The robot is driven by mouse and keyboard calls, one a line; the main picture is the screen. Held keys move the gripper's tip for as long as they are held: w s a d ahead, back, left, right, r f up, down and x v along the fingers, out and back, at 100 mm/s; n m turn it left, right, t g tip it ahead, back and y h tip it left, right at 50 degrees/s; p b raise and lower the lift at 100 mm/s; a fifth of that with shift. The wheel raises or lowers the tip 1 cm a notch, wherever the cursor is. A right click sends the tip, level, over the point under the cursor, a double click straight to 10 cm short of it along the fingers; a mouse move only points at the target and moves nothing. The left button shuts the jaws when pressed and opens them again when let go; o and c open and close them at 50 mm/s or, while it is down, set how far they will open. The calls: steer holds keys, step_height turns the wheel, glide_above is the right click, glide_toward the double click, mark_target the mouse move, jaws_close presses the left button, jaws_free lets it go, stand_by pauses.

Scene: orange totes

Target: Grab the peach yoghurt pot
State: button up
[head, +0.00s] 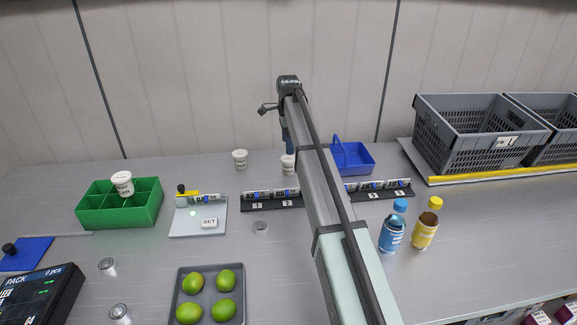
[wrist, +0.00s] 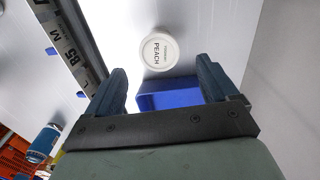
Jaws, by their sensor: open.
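The peach yoghurt pot (wrist: 158,52) is white and round, with PEACH printed on its lid. In the wrist view it lies just beyond the fingertips, roughly centred between them and apart from both. My gripper (wrist: 161,74) is open with nothing between its fingers. In the head view a white pot (head: 287,165) stands right by my gripper (head: 289,147) and is partly hidden by my arm; its label is too small to read there.
Another white pot (head: 240,158) stands to the left, and one (head: 122,183) sits in a green divided crate (head: 128,220). A blue basket (head: 357,168) is close on the right. A black labelled rail (head: 272,203) runs in front. Two bottles and a tray of limes are nearer.

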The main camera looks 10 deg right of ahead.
mark_target(288, 158)
step_height(288, 158, down, 9)
steer(key=shift+s+f, duration=0.1)
steer(key=shift+f, duration=0.1)
steer(key=c, duration=1.1)
